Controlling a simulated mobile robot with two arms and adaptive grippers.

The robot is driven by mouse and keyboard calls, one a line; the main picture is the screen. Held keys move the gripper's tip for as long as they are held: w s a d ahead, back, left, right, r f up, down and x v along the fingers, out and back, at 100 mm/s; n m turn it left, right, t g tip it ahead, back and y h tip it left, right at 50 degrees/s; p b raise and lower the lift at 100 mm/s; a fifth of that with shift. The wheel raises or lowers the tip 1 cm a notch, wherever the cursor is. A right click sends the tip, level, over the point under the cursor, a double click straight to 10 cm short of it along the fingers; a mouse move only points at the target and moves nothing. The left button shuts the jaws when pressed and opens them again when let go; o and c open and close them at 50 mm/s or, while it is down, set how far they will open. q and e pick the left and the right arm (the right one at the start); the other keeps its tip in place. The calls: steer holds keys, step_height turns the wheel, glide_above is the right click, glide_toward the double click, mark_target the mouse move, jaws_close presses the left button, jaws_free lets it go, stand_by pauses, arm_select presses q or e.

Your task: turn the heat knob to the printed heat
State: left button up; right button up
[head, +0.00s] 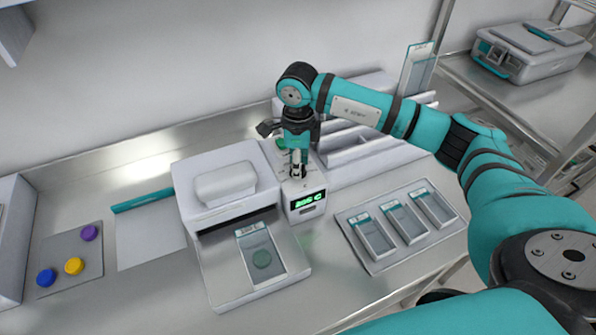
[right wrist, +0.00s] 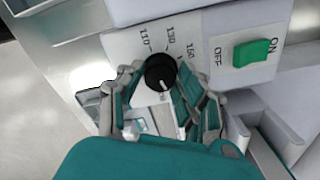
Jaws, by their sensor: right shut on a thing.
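The heat knob (right wrist: 160,72) is black and round, on a white panel with printed heat marks around it, among them 110 and 130. My right gripper (right wrist: 158,92) is shut on the knob, one finger on each side. In the head view my right gripper (head: 298,172) points down onto the top of the small white control box (head: 305,205), and the knob is mostly hidden between the fingers. A green lit display (head: 307,200) on the box front shows a number and C; the digits are hard to read. My left gripper is not in view.
A green rocker switch (right wrist: 254,52) marked ON and OFF sits beside the knob. A white press (head: 230,190) stands left of the box, with a clear-windowed pouch (head: 260,256) on its plate. A tray (head: 383,262) with several pouches lies right. Coloured discs (head: 74,266) lie far left.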

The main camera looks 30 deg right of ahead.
steer(key=shift+n+b, duration=1.4)
steer(key=shift+b, duration=0.05)
steer(key=o, duration=1.2)
steer(key=shift+c, duration=0.2)
steer(key=shift+r, duration=0.15)
step_height(320, 180, up, 12)
steer(key=shift+f, duration=0.2)
